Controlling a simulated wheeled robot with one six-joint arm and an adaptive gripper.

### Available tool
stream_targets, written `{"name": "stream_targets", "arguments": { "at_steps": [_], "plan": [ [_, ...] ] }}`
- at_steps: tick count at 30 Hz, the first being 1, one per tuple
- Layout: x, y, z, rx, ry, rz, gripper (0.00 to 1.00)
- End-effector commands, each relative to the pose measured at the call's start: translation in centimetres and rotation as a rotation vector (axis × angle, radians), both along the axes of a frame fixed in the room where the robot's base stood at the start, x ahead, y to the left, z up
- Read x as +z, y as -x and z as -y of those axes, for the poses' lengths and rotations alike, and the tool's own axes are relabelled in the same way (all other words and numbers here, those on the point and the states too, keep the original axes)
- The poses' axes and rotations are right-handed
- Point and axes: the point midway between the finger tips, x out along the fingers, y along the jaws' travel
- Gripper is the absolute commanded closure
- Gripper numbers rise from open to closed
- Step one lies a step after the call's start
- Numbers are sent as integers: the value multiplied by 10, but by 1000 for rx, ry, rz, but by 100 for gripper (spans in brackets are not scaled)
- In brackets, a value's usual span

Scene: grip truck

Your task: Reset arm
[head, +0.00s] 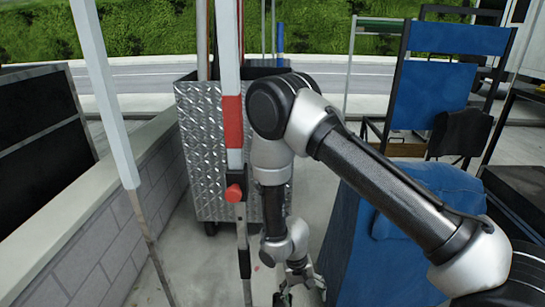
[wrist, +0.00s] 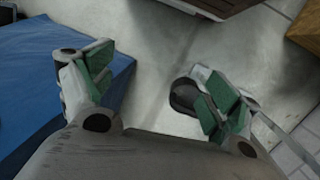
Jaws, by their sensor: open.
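My arm reaches from the lower right of the head view, bends at a high elbow and hangs down in the middle. My gripper (head: 300,287) is at the bottom of that view, low over the concrete floor and partly cut off by the frame edge. In the wrist view my gripper (wrist: 155,85) has its two green-padded fingers spread wide.
A diamond-plate metal bin (head: 205,150) on casters stands behind the gripper. A red-and-white pole (head: 232,120) rises close to its left. A block wall (head: 100,225) runs along the left. A blue-covered object (head: 370,250) is close on the right; blue cloth (wrist: 50,90) shows left in the wrist view.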

Motion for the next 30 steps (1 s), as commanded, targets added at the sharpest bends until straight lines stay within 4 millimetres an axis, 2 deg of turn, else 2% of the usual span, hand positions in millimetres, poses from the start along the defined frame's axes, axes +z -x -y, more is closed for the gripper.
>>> {"name": "stream_targets", "arguments": {
  "at_steps": [1,6,11,15,17,21,24,30],
  "plan": [
    [21,6,8,65,22,-40,11],
    [91,6,32,194,36,-126,11],
    [165,2,56,260,9,-163,11],
    [239,3,86,294,-37,-168,11],
    [269,6,101,299,-61,-159,11],
    [332,19,134,296,-115,-112,11],
    [371,32,159,277,-150,-59,11],
    [434,66,202,191,-203,108,11]
  ]
}}
